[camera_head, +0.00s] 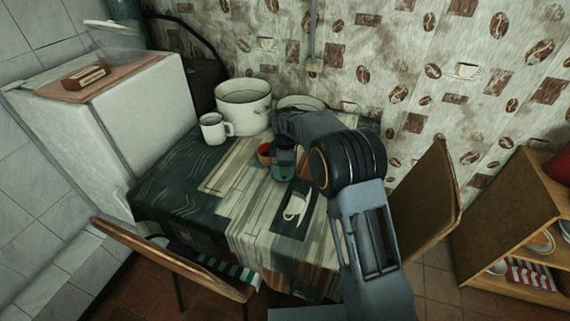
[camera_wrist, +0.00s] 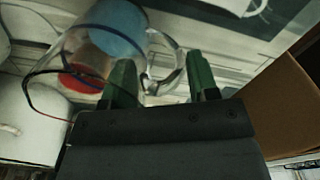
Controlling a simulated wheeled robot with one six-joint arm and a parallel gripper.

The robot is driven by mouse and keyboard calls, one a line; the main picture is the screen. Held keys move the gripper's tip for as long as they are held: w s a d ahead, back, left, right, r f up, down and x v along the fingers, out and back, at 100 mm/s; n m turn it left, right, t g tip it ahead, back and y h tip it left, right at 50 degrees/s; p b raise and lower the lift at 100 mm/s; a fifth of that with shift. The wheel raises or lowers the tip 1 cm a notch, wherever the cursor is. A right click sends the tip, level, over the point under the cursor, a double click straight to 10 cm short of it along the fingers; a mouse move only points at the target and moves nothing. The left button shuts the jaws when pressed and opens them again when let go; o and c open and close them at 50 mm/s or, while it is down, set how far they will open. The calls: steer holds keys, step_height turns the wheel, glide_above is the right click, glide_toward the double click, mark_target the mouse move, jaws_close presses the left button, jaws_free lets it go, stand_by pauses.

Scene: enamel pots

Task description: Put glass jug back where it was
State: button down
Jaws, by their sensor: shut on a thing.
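The clear glass jug (camera_wrist: 70,50) is at the upper left of the wrist view, with its handle (camera_wrist: 166,72) between the two fingers of my gripper (camera_wrist: 162,82). The fingers are shut on the jug at its handle side. A round blue area (camera_wrist: 118,28) shows at the jug. In the head view the jug (camera_head: 284,171) is over the middle of the table, below the end of my arm, which partly hides it. I cannot tell whether its base touches the cloth.
A red round thing (camera_head: 264,153) sits close left of the jug. A white mug (camera_head: 214,130), a large enamel pot (camera_head: 243,109) and another pot (camera_head: 301,102) stand at the back. The patterned tablecloth (camera_head: 228,203) is bare in front. Chairs flank the table.

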steer(key=c, duration=0.8)
jaws_free()
steer(key=shift+f, duration=0.1)
steer(key=o, duration=0.4)
